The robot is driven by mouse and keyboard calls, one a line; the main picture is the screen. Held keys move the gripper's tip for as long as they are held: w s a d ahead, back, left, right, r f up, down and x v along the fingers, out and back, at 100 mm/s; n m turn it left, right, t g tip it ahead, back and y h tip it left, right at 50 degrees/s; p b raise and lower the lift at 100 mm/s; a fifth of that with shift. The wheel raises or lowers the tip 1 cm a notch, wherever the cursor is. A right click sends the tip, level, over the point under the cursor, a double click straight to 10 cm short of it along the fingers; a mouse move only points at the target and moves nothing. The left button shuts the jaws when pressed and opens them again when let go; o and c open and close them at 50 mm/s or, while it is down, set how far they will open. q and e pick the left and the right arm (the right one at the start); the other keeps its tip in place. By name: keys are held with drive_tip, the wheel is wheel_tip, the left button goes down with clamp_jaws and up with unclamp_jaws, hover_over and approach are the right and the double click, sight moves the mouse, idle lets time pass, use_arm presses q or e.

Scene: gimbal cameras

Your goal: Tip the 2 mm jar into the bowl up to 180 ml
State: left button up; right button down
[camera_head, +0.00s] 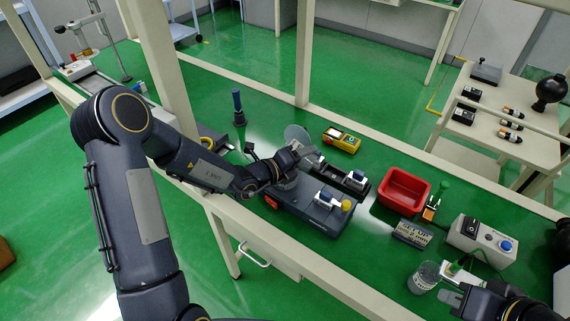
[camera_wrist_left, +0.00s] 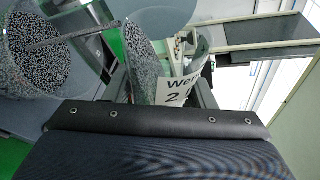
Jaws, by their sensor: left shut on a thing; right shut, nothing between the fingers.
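My left gripper (camera_head: 299,153) is shut on the 2 mm jar, a clear jar with a white label (camera_head: 308,154) at the back of its fingers. In the left wrist view the jar (camera_wrist_left: 178,88) shows part of its label and grey beads inside; it is tilted. A thin stream of beads runs from it into the clear bowl (camera_wrist_left: 62,75), which holds a layer of beads. In the head view the bowl (camera_head: 284,182) is mostly hidden behind the gripper. Any volume marks are unreadable. My right gripper (camera_head: 447,297) is shut and empty at the lower right.
A dark device (camera_head: 312,213) with a yellow knob stands by the bowl. A black tray (camera_head: 346,181), a yellow meter (camera_head: 342,139), a red bin (camera_head: 404,188), a control box (camera_head: 482,240) and a glass beaker (camera_head: 424,277) stand nearby. A shelf post (camera_head: 305,55) rises behind.

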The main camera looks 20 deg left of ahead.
idle(1.1)
use_arm(q)
drive_tip(key=shift+r+n+h+p, duration=0.4)
drive_tip(key=shift+n+h+p, duration=0.1)
drive_tip(key=shift+n+p, duration=0.35)
idle(2.2)
